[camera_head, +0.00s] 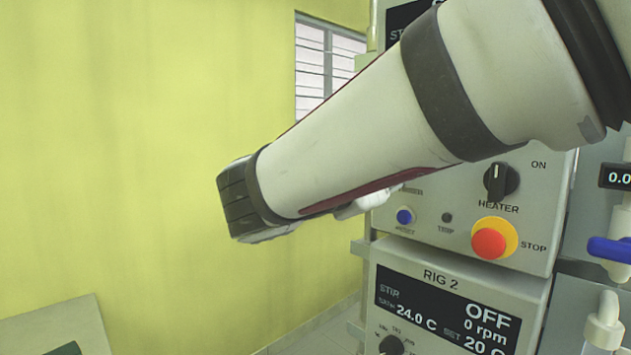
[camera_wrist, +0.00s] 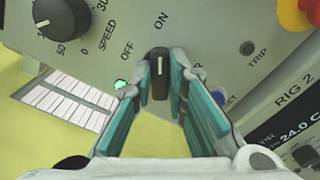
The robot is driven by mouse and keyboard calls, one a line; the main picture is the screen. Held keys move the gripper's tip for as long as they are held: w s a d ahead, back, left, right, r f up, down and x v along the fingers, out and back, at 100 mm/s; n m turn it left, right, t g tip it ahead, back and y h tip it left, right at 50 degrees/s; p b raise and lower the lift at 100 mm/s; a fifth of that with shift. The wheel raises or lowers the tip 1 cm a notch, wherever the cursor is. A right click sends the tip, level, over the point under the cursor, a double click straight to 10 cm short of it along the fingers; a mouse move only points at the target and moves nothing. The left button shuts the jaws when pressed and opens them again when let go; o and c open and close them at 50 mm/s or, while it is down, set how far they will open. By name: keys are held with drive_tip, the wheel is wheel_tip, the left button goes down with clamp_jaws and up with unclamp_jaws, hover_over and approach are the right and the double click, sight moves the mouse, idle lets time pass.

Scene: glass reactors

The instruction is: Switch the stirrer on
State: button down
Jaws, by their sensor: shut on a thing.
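In the wrist view my gripper (camera_wrist: 165,82) has its teal-padded fingers around a black rotary knob (camera_wrist: 159,66) on the grey panel (camera_wrist: 205,25) and is shut on it. The knob stands near the OFF and ON marks. Its white line points up in the picture, roughly toward ON. In the head view my arm hides the knob and most of my gripper; only the end of a label shows below the arm. The upper unit's display (camera_head: 400,20) is mostly covered by my arm, so its stirring state cannot be read.
A HEATER knob (camera_head: 500,180), a red stop button (camera_head: 489,243) and a blue reset button (camera_head: 405,216) sit nearby on the panel. A SPEED dial (camera_wrist: 60,16) is at upper left. The Rig 2 display (camera_head: 445,318) below reads OFF, 0 rpm. Free room lies left, before the yellow wall.

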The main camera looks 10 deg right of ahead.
drive_tip(key=shift+m, duration=0.3)
drive_tip(key=c, duration=1.6)
unclamp_jaws()
drive_tip(key=v, duration=1.2)
drive_tip(key=shift+d+f, duration=0.1)
